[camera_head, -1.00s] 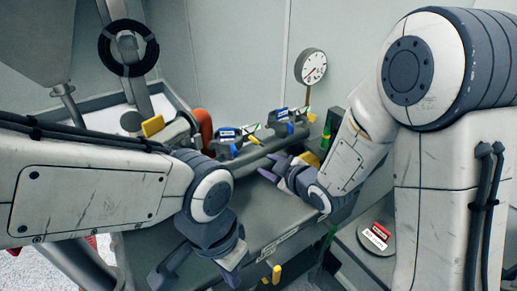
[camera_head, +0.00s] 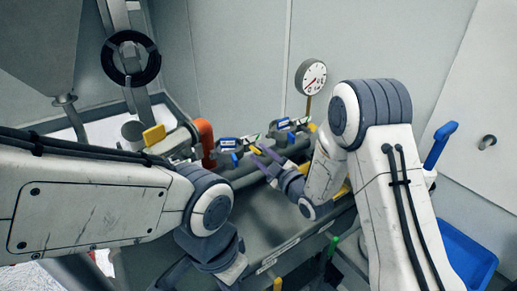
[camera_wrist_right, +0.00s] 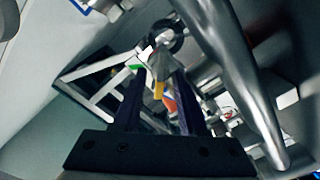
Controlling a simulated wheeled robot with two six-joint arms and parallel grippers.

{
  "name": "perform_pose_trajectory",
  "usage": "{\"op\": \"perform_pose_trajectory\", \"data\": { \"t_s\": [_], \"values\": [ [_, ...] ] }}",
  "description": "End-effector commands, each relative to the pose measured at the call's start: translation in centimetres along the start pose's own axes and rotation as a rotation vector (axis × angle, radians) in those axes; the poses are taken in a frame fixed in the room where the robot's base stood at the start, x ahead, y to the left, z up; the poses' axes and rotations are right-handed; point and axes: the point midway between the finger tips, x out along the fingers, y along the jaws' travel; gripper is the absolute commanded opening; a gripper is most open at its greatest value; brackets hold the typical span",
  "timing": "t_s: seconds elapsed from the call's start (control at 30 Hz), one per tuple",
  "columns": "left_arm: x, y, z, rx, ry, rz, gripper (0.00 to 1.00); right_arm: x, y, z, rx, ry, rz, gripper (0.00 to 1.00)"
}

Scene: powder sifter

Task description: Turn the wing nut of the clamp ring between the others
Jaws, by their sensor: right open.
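The sifter's pipe carries clamp fittings with blue parts. The middle clamp ring (camera_head: 236,147) is just up and left of my right gripper's tips. Another clamp ring (camera_head: 290,126) is farther right along the pipe. My right gripper (camera_head: 261,157) is open and empty, its purple fingers pointing left toward the pipe. I cannot tell in the head view whether its fingers touch the clamp. In the right wrist view, its dark fingers (camera_wrist_right: 161,100) stand apart, with small white, green and orange parts beyond them. My left gripper (camera_head: 205,276) hangs low at the bottom edge, fingers apart and partly cut off.
A yellow-handled fitting (camera_head: 154,135) and an orange-red pipe elbow (camera_head: 206,140) stand left of the clamps. A dial gauge (camera_head: 311,77) rises behind. A metal pipe (camera_wrist_right: 245,80) runs close beside my right gripper. A blue bin (camera_head: 465,258) is at the lower right.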

Motion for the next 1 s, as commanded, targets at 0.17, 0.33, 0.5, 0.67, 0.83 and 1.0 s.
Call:
{"op": "perform_pose_trajectory", "data": {
  "t_s": [0.17,0.33,0.5,0.67,0.83,1.0],
  "values": [
    [-0.5,0.0,0.0,0.0,0.0,0.0,0.0,1.5,0.0,-0.1,0.001,0.0,0.0,0.41],
    [-0.5,0.0,0.0,0.0,0.0,0.0,0.0,1.7,-0.1,0.0,0.001,-0.001,0.0,0.41],
    [-0.5,0.0,0.0,0.0,0.0,0.0,0.0,1.7,0.0,0.0,0.001,-0.001,0.0,0.26],
    [-0.5,0.0,0.0,0.0,0.0,0.0,0.0,1.7,0.0,0.0,0.001,0.0,0.0,0.0],
    [-0.4,0.0,0.0,0.0,0.0,0.0,0.0,1.6,-0.1,0.0,0.007,0.0,0.0,0.0],
    [0.0,0.0,0.0,0.0,0.0,0.0,0.0,1.6,-0.1,0.1,0.047,0.0,0.0,0.0]
  ]
}}
